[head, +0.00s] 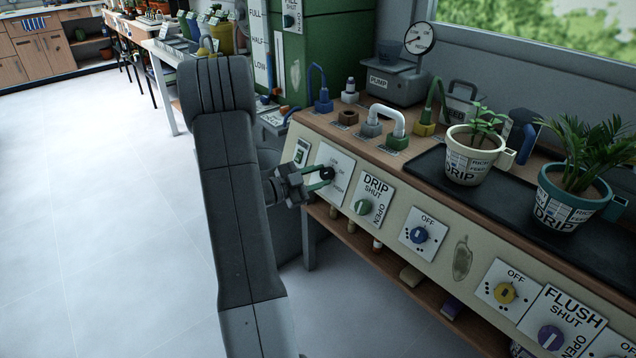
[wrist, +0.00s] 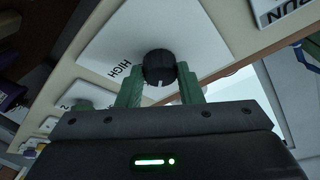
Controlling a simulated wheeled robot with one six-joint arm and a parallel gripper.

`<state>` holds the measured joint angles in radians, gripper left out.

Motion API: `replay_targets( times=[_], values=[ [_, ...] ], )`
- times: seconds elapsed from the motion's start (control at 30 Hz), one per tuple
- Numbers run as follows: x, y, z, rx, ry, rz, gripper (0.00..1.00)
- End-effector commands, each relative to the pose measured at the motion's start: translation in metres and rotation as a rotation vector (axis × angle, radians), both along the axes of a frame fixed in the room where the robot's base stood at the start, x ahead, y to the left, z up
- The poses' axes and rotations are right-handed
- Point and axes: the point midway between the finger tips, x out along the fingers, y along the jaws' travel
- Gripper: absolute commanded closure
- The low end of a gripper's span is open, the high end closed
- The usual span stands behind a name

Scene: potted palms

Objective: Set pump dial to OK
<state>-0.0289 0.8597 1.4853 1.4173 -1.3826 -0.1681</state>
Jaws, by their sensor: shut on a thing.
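The pump dial is a black round knob (head: 327,173) on a white plate (head: 334,192) at the left end of the bench's sloped front panel. In the wrist view the knob (wrist: 158,66) sits between my two green fingers, and my gripper (wrist: 160,78) is shut on it. A white pointer mark shows on the knob's side towards my palm. The word HIGH on the plate (wrist: 200,35) is readable at the knob's lower left. My gripper (head: 322,178) hides part of the plate in the head view, and I cannot read an OK mark.
The pump (head: 397,84) with a round gauge (head: 420,38) stands on the bench. A rocker switch (head: 301,153) is close on the left.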

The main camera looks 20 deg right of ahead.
Motion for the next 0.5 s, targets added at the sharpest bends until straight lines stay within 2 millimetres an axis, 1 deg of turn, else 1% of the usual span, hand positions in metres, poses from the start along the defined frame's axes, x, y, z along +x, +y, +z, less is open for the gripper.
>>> replay_targets(
  times=[0.2, 0.5],
  values=[
    [0.0013, 0.0002, -0.0001, 0.049, -0.105, -0.043, 0.90],
    [0.0017, 0.0004, 0.0011, 0.082, -0.172, -0.069, 0.90]
  ],
)
